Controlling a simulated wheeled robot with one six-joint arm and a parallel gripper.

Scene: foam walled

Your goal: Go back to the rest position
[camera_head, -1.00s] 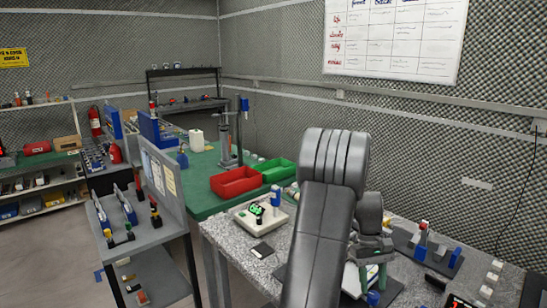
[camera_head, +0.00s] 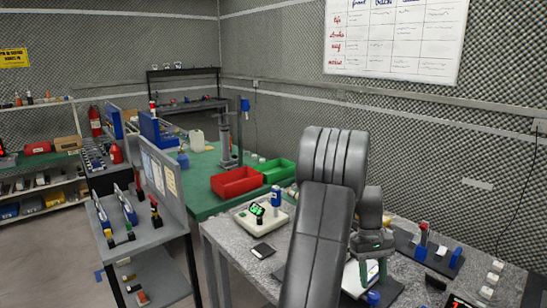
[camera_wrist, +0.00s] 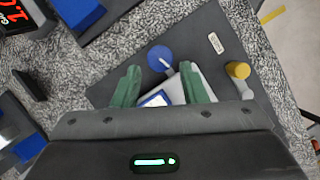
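My gripper shows in the wrist view (camera_wrist: 160,85) as two green fingers spread apart, with nothing gripped between the tips. A blue round thing (camera_wrist: 160,58) lies beyond the tips, and a white and blue item shows between the fingers, apparently on the dark mat (camera_wrist: 205,30) below.
A white device with a green display (camera_head: 258,211), a dark flat item (camera_head: 263,250) and a blue fixture (camera_head: 455,257) are on the bench. A red bin (camera_head: 236,183) and a green bin (camera_head: 276,171) stand behind. A grey cart (camera_head: 140,225) is at left.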

